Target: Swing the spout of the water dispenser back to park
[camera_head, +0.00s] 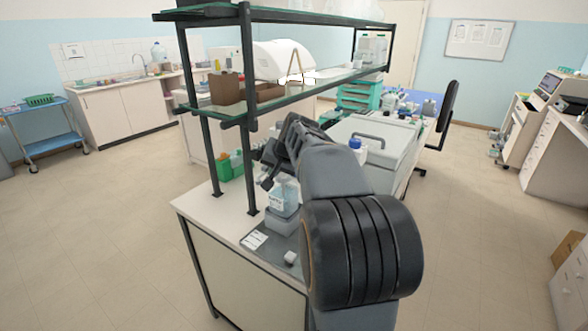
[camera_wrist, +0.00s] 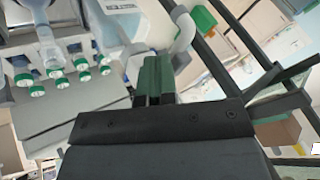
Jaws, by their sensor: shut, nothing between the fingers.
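The water dispenser looks like a clear, labelled bottle (camera_head: 285,197) on the bench below my arm in the head view. In the wrist view, a pale labelled body (camera_wrist: 122,22), which seems to be the dispenser, stands at the top. A white curved tube (camera_wrist: 184,32), which looks like its spout, bends down just right of my fingers. My gripper (camera_wrist: 153,75) is shut and empty, with its fingertips close to the tube; I cannot tell whether they touch. In the head view my gripper (camera_head: 266,168) is partly hidden by my arm, and the spout is not clear.
Several green-capped vials (camera_wrist: 82,65) stand left of my fingers in the wrist view. Dark shelf posts (camera_head: 245,120) rise close to my gripper. A white card (camera_head: 254,240) lies near the bench front.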

